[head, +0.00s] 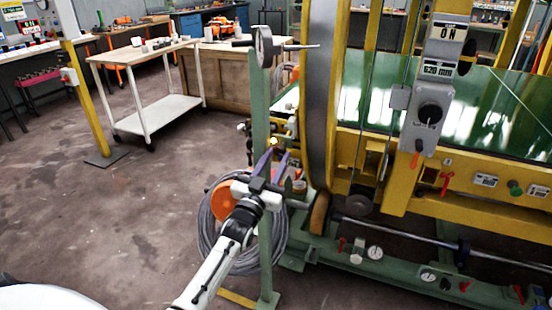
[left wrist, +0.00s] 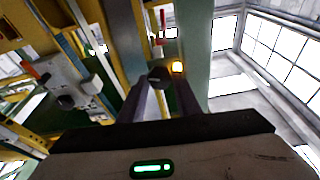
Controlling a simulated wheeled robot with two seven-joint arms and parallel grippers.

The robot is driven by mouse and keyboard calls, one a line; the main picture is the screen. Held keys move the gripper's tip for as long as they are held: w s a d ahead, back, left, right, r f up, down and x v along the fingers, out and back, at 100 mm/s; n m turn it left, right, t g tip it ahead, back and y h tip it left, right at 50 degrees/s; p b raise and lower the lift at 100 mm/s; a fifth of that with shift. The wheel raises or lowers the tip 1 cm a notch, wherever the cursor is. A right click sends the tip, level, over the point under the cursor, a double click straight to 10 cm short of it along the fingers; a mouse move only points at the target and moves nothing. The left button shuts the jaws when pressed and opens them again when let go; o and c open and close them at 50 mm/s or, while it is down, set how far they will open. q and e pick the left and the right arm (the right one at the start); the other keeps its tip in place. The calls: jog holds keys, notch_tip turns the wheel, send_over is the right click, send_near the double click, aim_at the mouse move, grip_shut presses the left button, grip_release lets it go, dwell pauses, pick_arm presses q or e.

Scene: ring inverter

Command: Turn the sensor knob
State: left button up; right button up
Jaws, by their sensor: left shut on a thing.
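A small black knob (left wrist: 158,76) sits on the green post, beside a lit yellow lamp (left wrist: 178,67) in the left wrist view. The lamp also shows in the head view (head: 273,141). My left gripper (head: 273,157) reaches up to the post, and its fingertips (left wrist: 160,88) are shut on the black knob. In the head view the knob is hidden or too small to make out. Another black knob (head: 430,113) is on a grey control box marked ON and 620 mm, well to the right of the gripper. My right gripper is not in view.
The green post (head: 260,100) stands close to the gripper. A large ring (head: 318,90) and yellow machine frame (head: 400,185) are just right. Coiled grey cable (head: 205,240) and an orange disc (head: 222,200) are beside my arm. Open floor (head: 90,215) lies left.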

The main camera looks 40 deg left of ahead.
pick_arm(q)
jog(key=shift+f, duration=0.1)
dwell(0.4)
jog(key=o, duration=0.8)
jog(key=shift+s, duration=0.1)
jog(key=v, duration=1)
jog(key=s+d+f+m+g+h+p, duration=0.1)
jog(key=s+d+f+g+h, duration=0.1)
jog(key=s+d+f+g, duration=0.3)
jog(key=s+d+f+m+h, duration=0.2)
jog(key=d+f, duration=0.4)
jog(key=f, duration=0.2)
jog(key=s+d+f+g+h, duration=0.1)
jog(key=s+d+f+g, duration=0.1)
jog(key=s+d+f, duration=0.1)
jog(key=s+d+f+g+h, duration=0.1)
jog(key=s+d+f+g, duration=0.1)
jog(key=s+d, duration=0.3)
jog(key=s+d+f+m+g+h, duration=0.1)
jog(key=s+d+f, duration=0.3)
jog(key=s, duration=0.5)
jog(key=shift+d+f+g+p, duration=0.2)
jog(key=shift+d+g+p, duration=0.15)
jog(key=shift+g, duration=0.55)
